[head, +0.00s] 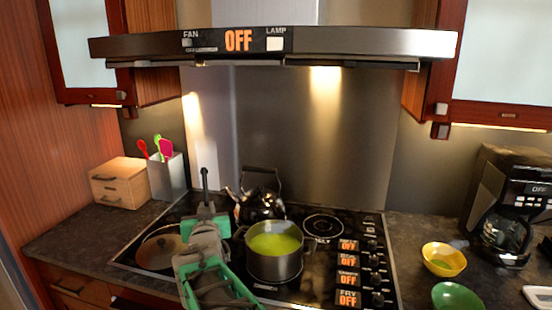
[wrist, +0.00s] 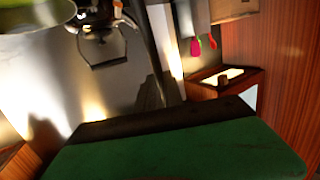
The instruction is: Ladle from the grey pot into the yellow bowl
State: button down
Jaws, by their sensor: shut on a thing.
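The grey pot (head: 275,266) stands on the cooktop with yellow-green soup (head: 274,243) in it. My gripper (head: 207,222) is just left of the pot's rim, shut on a dark ladle (head: 205,182). The ladle's handle points up; its scoop is hidden, so I cannot tell whether it holds soup. The handle also shows in the wrist view (wrist: 146,48), where part of the pot (wrist: 40,18) is at the top left. The yellow bowl (head: 458,253) sits on the right counter with a greenish-yellow patch inside that I cannot make out clearly.
A black kettle (head: 262,207) stands behind the pot. A lidded pan (head: 160,247) is left of my gripper. A green bowl (head: 457,296) is in front of the yellow bowl, and a coffee maker (head: 500,200) stands to the right. The range hood (head: 340,45) hangs above.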

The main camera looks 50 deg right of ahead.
jog(key=s+d+r+m+g+h+p, duration=0.1)
jog(key=s+d+r+m+g+h, duration=0.25)
jog(key=d, duration=0.65)
jog(key=s+d+r+m+g+h+p, duration=0.1)
jog(key=s+d+r+m+g, duration=0.15)
jog(key=s+d+r, duration=0.5)
notch_tip(320, 180, down, 17)
jog(key=w+d+b, duration=0.2)
jog(key=b, duration=0.9)
jog(key=shift+n+b, duration=0.3)
jog(key=shift+b, duration=0.05)
